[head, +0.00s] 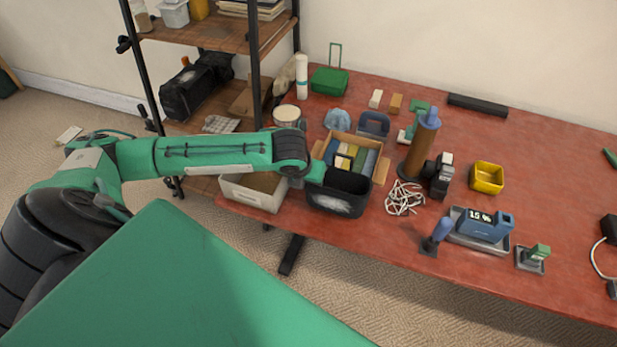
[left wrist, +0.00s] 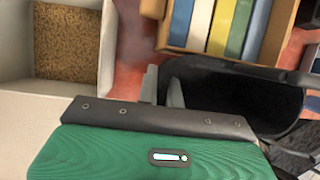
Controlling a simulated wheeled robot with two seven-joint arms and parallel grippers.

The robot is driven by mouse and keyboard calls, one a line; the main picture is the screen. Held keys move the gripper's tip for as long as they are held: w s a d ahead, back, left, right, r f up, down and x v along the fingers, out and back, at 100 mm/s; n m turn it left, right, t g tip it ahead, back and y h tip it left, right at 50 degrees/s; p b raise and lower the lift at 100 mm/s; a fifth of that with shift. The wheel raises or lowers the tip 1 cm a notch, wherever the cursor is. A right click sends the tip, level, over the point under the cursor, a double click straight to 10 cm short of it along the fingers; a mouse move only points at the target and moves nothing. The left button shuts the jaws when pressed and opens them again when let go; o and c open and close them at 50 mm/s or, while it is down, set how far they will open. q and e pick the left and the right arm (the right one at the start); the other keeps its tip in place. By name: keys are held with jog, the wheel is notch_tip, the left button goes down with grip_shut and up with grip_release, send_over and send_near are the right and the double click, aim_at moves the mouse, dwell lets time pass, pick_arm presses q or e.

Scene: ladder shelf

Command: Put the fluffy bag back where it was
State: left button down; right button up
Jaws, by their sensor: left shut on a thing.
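My left gripper (head: 313,174) is over the front edge of the red table. It is shut at the left rim of a black open-topped holder (head: 337,199) with a pale, fuzzy-looking patch on its front. In the left wrist view, the fingers (left wrist: 163,88) meet the left side of this dark holder (left wrist: 235,95), and they partly hide the contact. I cannot tell for certain whether it is the fluffy bag. A black bag-like thing (head: 188,92) with pale patches sits on the shelf's middle level. My right gripper is not in view.
A white bin (head: 252,198) stands left of the holder. A cardboard box (head: 378,166) with coloured items is just behind it. White cord (head: 404,198), a brown cylinder (head: 419,150) and a yellow bin (head: 487,178) are to the right. The ladder shelf (head: 215,38) stands at the left.

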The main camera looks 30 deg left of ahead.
pick_arm(q)
notch_tip(320, 180, down, 2)
jog(key=shift+f, duration=0.2)
notch_tip(320, 180, down, 4)
jog(key=shift+r, duration=0.1)
jog(key=c, duration=1.6)
grip_release()
jog(key=shift+a+f, duration=0.1)
jog(key=shift+f, duration=0.1)
jog(key=shift+o, duration=0.2)
jog(key=shift+r, duration=0.1)
jog(key=v, duration=1.2)
